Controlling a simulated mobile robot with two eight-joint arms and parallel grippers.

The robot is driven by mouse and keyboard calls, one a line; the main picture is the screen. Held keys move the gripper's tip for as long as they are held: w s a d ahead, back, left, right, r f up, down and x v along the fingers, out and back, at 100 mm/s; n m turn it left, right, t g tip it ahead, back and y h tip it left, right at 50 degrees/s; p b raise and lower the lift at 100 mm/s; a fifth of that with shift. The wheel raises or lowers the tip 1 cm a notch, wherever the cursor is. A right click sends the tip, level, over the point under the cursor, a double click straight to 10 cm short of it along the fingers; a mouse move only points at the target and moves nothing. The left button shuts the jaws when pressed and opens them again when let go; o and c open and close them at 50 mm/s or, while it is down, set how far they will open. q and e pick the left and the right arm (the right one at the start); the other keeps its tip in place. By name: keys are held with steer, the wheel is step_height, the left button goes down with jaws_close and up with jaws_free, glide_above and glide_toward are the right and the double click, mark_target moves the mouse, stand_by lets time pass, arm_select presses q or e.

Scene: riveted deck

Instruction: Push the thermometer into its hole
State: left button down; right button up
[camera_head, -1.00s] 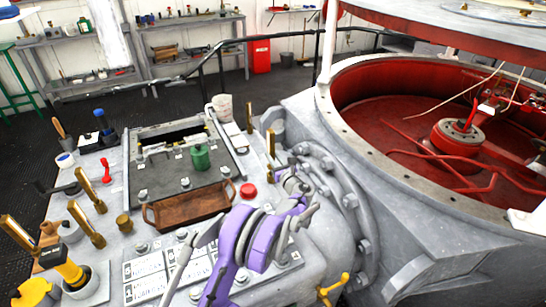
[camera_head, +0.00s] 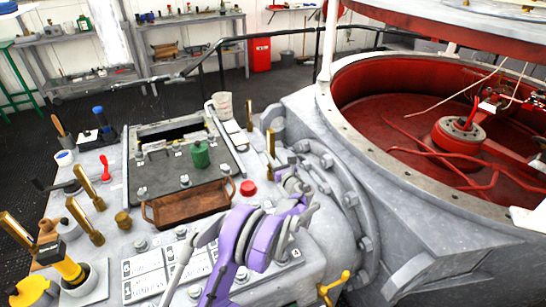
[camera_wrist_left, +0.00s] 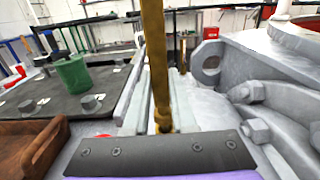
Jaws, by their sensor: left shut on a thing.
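The thermometer is an upright brass rod (camera_head: 271,142) right of the black cover plate in the head view. It stands large and close in the left wrist view (camera_wrist_left: 156,65), its foot behind a dark plate of my gripper. My left gripper (camera_head: 284,178), at the end of the purple arm, is at the rod's lower part and shut on it; the fingertips are mostly hidden. The hole is hidden, so I cannot tell how deep the rod sits. My right gripper is not in view.
A second brass rod (camera_head: 249,114) stands just behind. A green cylinder (camera_head: 200,154) and a brown tray (camera_head: 186,207) are to the left, with a red button (camera_head: 248,188) nearby. The bolted grey flange (camera_head: 345,205) is close on the right.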

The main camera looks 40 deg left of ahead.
arm_select(q)
steer(key=shift+f+b, duration=0.8)
steer(key=shift+f, duration=0.2)
steer(key=c, duration=0.7)
jaws_free()
steer(key=shift+o, duration=0.2)
steer(key=shift+d, duration=0.1)
steer(key=v, duration=1)
steer(key=shift+s+d, duration=0.2)
steer(key=shift+d, duration=0.1)
steer(key=shift+r, duration=0.1)
